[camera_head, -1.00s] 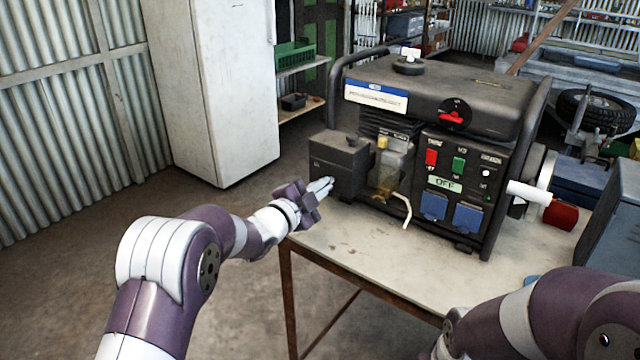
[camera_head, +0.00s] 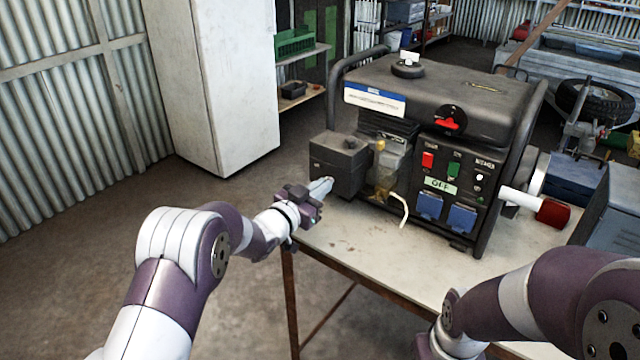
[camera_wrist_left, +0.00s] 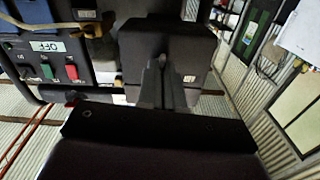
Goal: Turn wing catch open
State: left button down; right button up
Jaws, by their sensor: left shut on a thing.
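The generator (camera_head: 440,100) stands on the table, with a black box (camera_head: 338,160) on its left side. The wing catch itself cannot be made out; the gripper covers that part of the box. My left gripper (camera_head: 326,186) is at the lower front of the black box, its fingers closed together on something small that they hide. In the left wrist view the fingers (camera_wrist_left: 162,85) point straight at the face of the box (camera_wrist_left: 190,50). My right arm (camera_head: 530,310) shows at the lower right; its gripper is not seen.
The table top (camera_head: 345,250) is bare in front of the generator. A bent pale tube (camera_head: 401,210) hangs near the box. A white fridge (camera_head: 215,90) stands behind at left.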

pick_arm(q)
jog(key=shift+n, duration=0.6)
jog(key=shift+p, duration=0.3)
jog(key=c, duration=1.3)
grip_release()
jog(key=v, duration=1.2)
jog(key=shift+s+a, duration=0.15)
jog(key=shift+s, duration=0.1)
